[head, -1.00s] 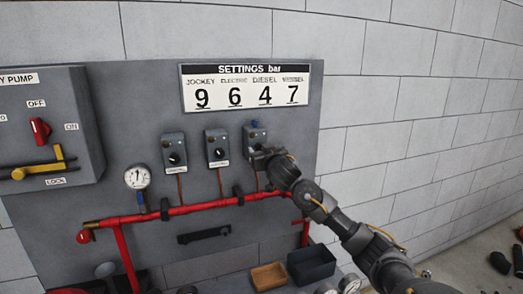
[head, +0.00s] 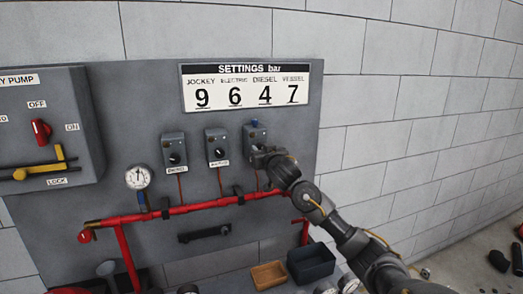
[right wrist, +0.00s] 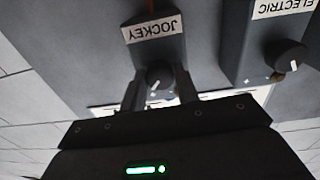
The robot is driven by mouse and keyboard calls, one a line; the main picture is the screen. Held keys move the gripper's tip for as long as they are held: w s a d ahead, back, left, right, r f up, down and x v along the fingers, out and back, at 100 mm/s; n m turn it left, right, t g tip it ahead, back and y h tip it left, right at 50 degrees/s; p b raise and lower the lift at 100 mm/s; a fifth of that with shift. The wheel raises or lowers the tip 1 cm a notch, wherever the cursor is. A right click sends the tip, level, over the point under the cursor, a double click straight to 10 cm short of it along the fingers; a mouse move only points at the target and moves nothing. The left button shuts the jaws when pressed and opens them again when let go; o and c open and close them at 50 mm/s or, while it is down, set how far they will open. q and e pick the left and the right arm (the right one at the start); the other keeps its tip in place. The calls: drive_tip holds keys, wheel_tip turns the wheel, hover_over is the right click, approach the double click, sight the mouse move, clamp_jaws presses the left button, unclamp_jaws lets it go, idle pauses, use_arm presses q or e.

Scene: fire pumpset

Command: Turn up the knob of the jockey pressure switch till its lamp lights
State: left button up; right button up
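The jockey pressure switch (head: 254,132) is the rightmost of three grey boxes on the panel in the head view. Its JOCKEY label (right wrist: 153,29) shows upside down in the right wrist view. Its dark knob (right wrist: 159,75) with a white mark lies between the fingers of my right gripper (right wrist: 158,82). The fingers stand on either side of the knob, with a small gap seeming to show. The blue lamp (head: 254,122) on top of the switch does not look clearly lit. My right gripper (head: 257,155) hides the knob in the head view. My left gripper is not in view.
The electric switch (head: 217,147) is close to the left of the jockey switch. A red pipe (head: 190,208) and a gauge (head: 138,177) are below. The settings board (head: 252,87) reads jockey 9. Two bins stand underneath, one brown (head: 269,275), one dark (head: 311,262).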

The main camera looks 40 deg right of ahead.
drive_tip(key=o, duration=0.4)
drive_tip(key=b+v, duration=0.1)
drive_tip(key=v, duration=0.9)
drive_tip(key=shift+s+a, duration=0.1)
drive_tip(key=shift+s, duration=0.3)
